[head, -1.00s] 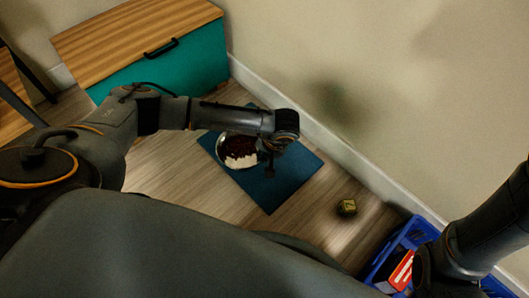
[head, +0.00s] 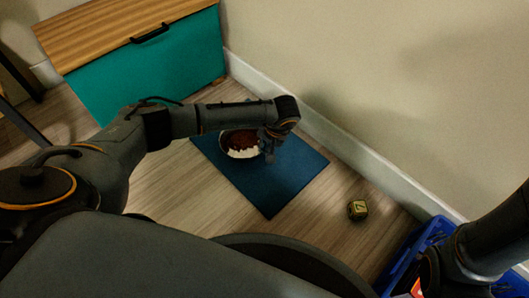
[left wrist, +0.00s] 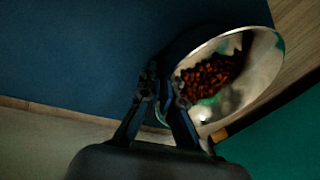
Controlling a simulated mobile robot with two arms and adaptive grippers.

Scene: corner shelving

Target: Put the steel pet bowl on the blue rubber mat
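The steel pet bowl (head: 241,152) is in the middle of the head view, over the upper left part of the blue rubber mat (head: 275,188). It holds brown kibble. In the left wrist view the bowl (left wrist: 262,62) looks tilted, with the mat (left wrist: 70,55) behind it. My left gripper (head: 269,150) is at the bowl's right side. Its fingers (left wrist: 162,92) are close together around the bowl's near rim. I cannot tell whether the bowl's base touches the mat. My right gripper's fingers are out of view.
A teal cabinet with a wooden top (head: 150,72) stands at the upper left. A wall with a white baseboard (head: 345,148) runs behind the mat. A small yellowish cube (head: 357,210) lies on the floor right of the mat. A blue crate (head: 402,262) stands at the lower right, under my right arm.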

